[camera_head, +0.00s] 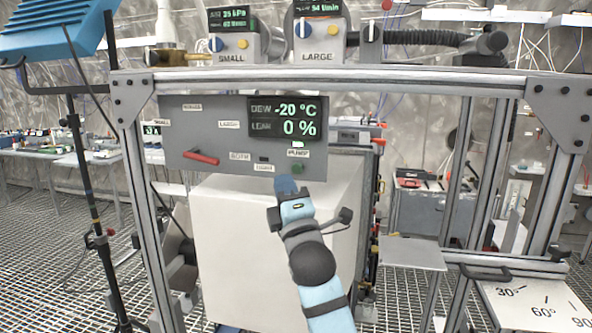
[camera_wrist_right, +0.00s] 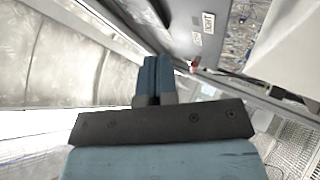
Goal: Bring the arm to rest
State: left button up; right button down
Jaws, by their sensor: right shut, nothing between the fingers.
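My right arm comes up from the bottom of the head view, light blue with dark grey joints. My right gripper (camera_head: 287,187) is in front of the white box, just below the grey control panel (camera_head: 215,135). In the right wrist view the two blue fingers of the gripper (camera_wrist_right: 155,75) lie together, with nothing between them. Whether the fingertips touch the panel cannot be told. My left gripper is not in view.
An aluminium frame (camera_head: 330,82) surrounds the panel and the large white box (camera_head: 228,235). The panel has a red lever (camera_head: 201,158), a green button (camera_head: 298,169) and a display (camera_head: 284,118). A small grey shelf (camera_head: 412,253) is at right. A black stand (camera_head: 88,200) is at left.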

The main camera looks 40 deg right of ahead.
jog(key=s+a+f+m+g+y, duration=0.2)
jog(key=a+f, duration=0.1)
jog(key=f, duration=0.7)
jog(key=s+a+f+m+g+y, duration=0.1)
jog(key=a+f+m+g+y, duration=0.15)
jog(key=f, duration=0.85)
jog(key=s+a+f+m+g+y, duration=0.1)
jog(key=s+a+f+g+y, duration=0.15)
jog(key=f, duration=0.75)
jog(key=s+a+f+m+g+y, duration=0.1)
jog(key=s+a+f+m+g, duration=0.1)
jog(key=s+f, duration=0.8)
jog(key=s+a+f+m+g+y, duration=0.1)
jog(key=s+a+f+m+g, duration=0.2)
jog(key=s+f+m, duration=0.3)
jog(key=s+a+f, duration=0.1)
jog(key=s+f, duration=0.2)
jog(key=f, duration=0.3)
jog(key=shift+s+a+g+y, duration=0.25)
jog(key=shift+s+g+y, duration=0.05)
jog(key=shift+s, duration=0.05)
